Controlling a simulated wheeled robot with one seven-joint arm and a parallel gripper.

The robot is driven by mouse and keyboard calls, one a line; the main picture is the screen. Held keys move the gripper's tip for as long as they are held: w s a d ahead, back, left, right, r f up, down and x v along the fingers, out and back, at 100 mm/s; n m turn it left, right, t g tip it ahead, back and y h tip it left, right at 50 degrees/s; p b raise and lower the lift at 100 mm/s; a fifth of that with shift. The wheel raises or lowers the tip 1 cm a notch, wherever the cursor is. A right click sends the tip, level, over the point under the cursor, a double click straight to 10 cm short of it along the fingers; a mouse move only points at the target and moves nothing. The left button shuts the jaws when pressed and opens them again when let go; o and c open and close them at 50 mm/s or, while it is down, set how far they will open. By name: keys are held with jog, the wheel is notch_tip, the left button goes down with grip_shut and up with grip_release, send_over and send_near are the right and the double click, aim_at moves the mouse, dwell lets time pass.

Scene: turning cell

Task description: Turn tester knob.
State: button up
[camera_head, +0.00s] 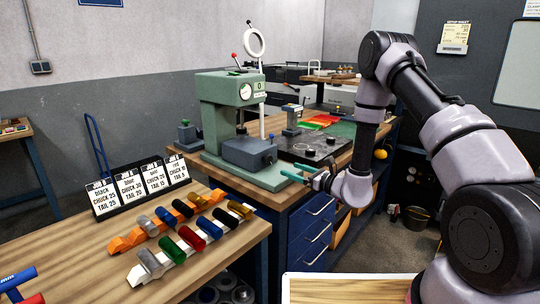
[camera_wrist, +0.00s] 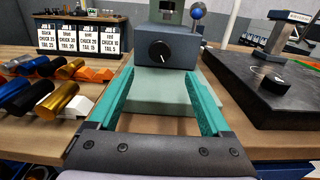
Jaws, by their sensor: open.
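The tester (camera_head: 226,110) is a green upright machine with a round dial, standing on the blue-drawered bench. A blue-grey box (camera_head: 249,152) sits on its base. In the wrist view the tester knob (camera_wrist: 160,50) is a round black knob with a white pointer mark, on the front of that box (camera_wrist: 182,48). My gripper (camera_wrist: 162,88) has teal fingers spread wide apart and empty. The fingers point toward the knob, one on each side of it, with a gap still between them and the box. In the head view my gripper (camera_head: 297,173) is at the right front of the tester base.
A black plate (camera_wrist: 270,85) with a dark round knob lies right of the tester. Racks of coloured cylinders (camera_head: 180,240) and job cards (camera_head: 140,187) are on the left wooden table. A blue ball-ended lever (camera_wrist: 197,12) rises behind the box.

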aim_at(270, 161)
jog(key=x, duration=0.9)
jog(key=shift+w+a, duration=0.2)
jog(key=shift+a, duration=0.1)
grip_shut()
jog(key=shift+d+m, duration=0.1)
jog(key=shift+m, duration=1.6)
grip_release()
